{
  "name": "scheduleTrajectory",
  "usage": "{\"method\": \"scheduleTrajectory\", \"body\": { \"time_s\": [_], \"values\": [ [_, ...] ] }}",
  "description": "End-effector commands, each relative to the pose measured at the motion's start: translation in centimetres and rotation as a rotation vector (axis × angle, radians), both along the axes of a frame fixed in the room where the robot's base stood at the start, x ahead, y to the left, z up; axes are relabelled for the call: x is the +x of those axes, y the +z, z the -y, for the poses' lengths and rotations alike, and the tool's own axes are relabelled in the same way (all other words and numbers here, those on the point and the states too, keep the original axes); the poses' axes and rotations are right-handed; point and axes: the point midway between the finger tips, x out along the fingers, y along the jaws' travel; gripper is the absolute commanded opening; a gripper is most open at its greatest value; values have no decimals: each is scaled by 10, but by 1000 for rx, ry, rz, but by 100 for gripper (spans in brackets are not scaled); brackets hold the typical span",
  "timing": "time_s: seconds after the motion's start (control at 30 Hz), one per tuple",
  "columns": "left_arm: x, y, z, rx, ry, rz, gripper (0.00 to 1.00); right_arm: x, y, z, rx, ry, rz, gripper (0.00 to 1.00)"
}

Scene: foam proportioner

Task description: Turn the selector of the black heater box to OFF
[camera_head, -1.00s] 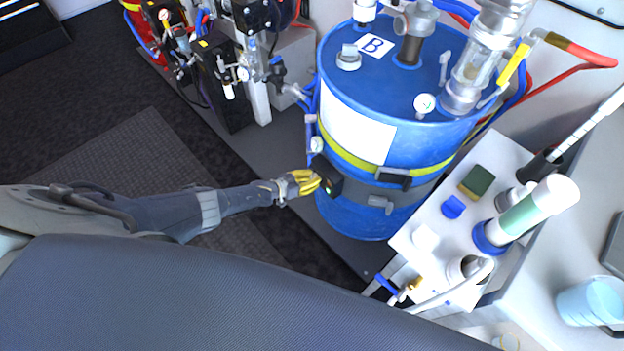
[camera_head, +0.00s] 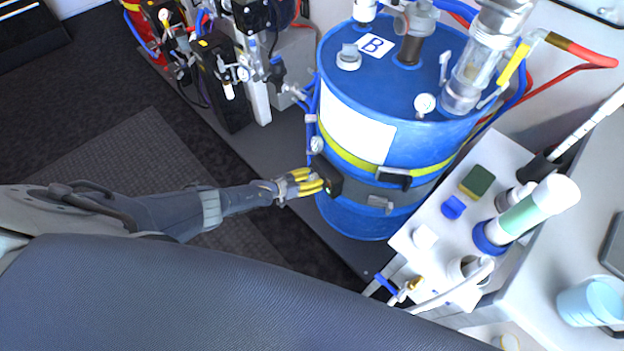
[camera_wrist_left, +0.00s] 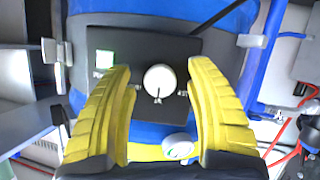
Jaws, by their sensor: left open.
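The black heater box (camera_head: 327,175) is strapped to the side of the blue drum (camera_head: 362,220). In the left wrist view the box face (camera_wrist_left: 130,48) carries a white round selector (camera_wrist_left: 160,80) with a dark pointer mark toward the bottom of the picture, and a lit green lamp (camera_wrist_left: 105,59). Lettering around the selector is too small to read surely. My left gripper (camera_head: 314,183) is at the box. Its yellow fingers (camera_wrist_left: 164,90) are open, one on each side of the selector, with visible gaps to it. My right gripper is not in view.
A white side table (camera_head: 412,243) with bottles and a sponge (camera_head: 477,182) stands right of the drum. Pumps and hoses (camera_head: 228,75) stand behind, to the left. The dark floor (camera_head: 110,110) at left is clear.

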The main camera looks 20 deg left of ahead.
Motion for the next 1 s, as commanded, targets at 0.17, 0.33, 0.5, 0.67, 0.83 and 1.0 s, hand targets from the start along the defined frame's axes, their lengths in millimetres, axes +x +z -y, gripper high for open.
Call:
{"method": "scheduleTrajectory", "body": {
  "time_s": [0.17, 0.33, 0.5, 0.67, 0.83, 1.0],
  "values": [
    [-1, 0, -1, -1, 0, 1, 55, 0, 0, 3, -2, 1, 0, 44],
    [-6, 2, -4, -2, 0, 0, 55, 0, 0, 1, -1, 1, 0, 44],
    [-16, 8, -13, -1, 1, 0, 55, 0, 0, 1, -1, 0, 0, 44],
    [-31, 15, -23, -1, 0, -1, 55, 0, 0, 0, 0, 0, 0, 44],
    [-48, 24, -36, -1, 0, -1, 55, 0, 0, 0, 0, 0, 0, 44],
    [-66, 32, -49, -1, 0, -1, 55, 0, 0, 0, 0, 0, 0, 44]
  ]
}}
